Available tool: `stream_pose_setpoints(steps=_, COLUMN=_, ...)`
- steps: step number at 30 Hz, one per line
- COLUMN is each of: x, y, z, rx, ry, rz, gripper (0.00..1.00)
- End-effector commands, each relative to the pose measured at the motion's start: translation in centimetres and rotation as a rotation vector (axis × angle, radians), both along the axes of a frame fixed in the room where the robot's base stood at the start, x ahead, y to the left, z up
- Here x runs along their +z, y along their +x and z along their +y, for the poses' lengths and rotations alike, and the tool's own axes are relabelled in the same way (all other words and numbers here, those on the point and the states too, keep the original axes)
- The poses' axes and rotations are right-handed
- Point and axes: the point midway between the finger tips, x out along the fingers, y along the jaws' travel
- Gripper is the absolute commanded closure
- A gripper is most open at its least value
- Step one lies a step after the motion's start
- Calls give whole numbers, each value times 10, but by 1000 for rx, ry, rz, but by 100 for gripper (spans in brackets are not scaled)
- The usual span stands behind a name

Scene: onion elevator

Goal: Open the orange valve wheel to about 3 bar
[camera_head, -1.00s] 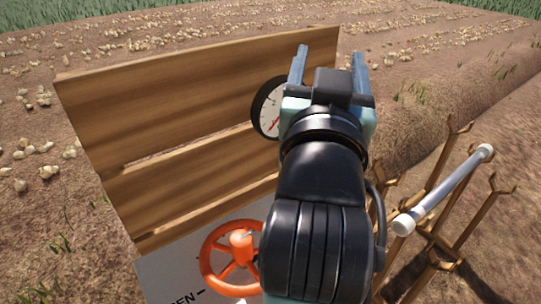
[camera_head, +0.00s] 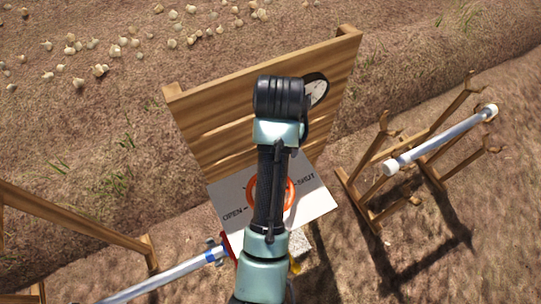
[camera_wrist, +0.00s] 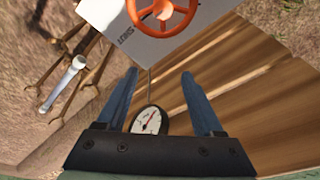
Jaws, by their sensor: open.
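The orange valve wheel (camera_head: 290,195) is mounted on a white panel (camera_head: 319,201) marked OPEN and SHUT. My arm covers its middle in the head view. In the wrist view the wheel (camera_wrist: 163,13) is at the top edge, partly cut off, with its spokes and hub showing. A round gauge (camera_head: 316,89) with a white face sits on the wooden boards; it also shows in the wrist view (camera_wrist: 148,121). Its needle is too small to read. My gripper (camera_wrist: 158,74) is open and empty, apart from the wheel. My arm hides it in the head view.
Wooden boards (camera_head: 210,135) stand behind the panel. A grey pipe (camera_head: 440,140) rests on a wooden stand at right. Another pipe (camera_head: 165,279) with a blue band runs at lower left near a wooden frame (camera_head: 75,222). Bare soil lies around.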

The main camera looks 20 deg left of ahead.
Motion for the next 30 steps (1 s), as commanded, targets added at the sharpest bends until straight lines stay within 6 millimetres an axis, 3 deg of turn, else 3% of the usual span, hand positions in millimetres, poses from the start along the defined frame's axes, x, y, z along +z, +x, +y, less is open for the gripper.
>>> stream_pose_setpoints(steps=1, x=15, y=-12, z=0, rx=3, ry=-17, rz=57, gripper=31)
stream_pose_setpoints(steps=6, x=16, y=-40, z=-1, rx=8, ry=-58, rz=185, gripper=31)
stream_pose_setpoints(steps=11, x=11, y=-49, z=-2, rx=9, ry=-74, rz=228, gripper=31)
stream_pose_setpoints(steps=19, x=-30, y=-50, z=-3, rx=8, ry=-76, rz=233, gripper=31)
stream_pose_setpoints(steps=30, x=-100, y=-49, z=-3, rx=9, ry=-75, rz=229, gripper=31)
